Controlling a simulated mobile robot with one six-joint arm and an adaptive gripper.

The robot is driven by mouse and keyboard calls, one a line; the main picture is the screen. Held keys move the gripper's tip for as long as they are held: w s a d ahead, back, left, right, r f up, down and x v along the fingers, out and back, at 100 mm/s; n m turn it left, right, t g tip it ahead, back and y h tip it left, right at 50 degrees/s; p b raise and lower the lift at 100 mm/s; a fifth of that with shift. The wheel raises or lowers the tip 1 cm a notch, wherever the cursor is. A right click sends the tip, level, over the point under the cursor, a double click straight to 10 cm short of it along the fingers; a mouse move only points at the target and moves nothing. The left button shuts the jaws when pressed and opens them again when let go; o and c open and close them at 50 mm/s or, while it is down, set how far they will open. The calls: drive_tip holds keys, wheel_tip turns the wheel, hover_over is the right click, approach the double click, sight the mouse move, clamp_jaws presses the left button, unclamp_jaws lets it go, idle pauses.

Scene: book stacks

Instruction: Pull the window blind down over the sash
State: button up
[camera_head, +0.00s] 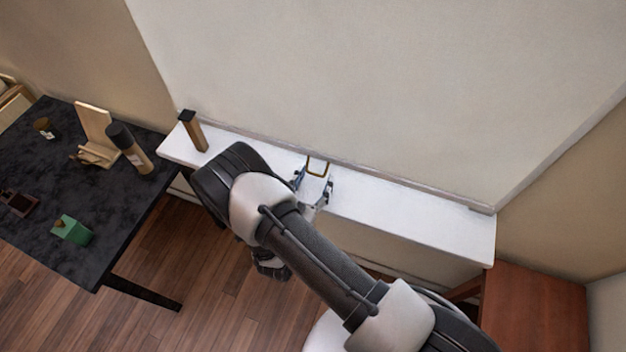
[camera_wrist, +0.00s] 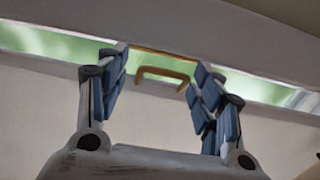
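The pale blind (camera_head: 380,90) is a large cream sheet reaching almost down to the white sill in the head view. A yellow-brown U-shaped handle (camera_head: 318,174) is at its lower edge; it also shows in the wrist view (camera_wrist: 162,71). A thin green strip of window (camera_wrist: 60,43) shows beside the blind's edge in the wrist view. My gripper (camera_head: 313,186) is open and empty in front of the handle. In the wrist view my gripper (camera_wrist: 158,90) has one finger on each side of the handle, with gaps; contact is not visible.
The white sill (camera_head: 420,215) runs below the blind, with a brown, dark-topped object (camera_head: 194,132) at its left end. A black table (camera_head: 60,185) at left holds a bottle (camera_head: 131,149), a wooden stand (camera_head: 95,138) and a green box (camera_head: 71,230). A reddish wooden surface (camera_head: 535,310) is at lower right.

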drive_tip(key=shift+a, duration=0.1)
drive_tip(key=shift+s+a, duration=0.2)
drive_tip(key=shift+s, duration=0.2)
drive_tip(key=v, duration=1.1)
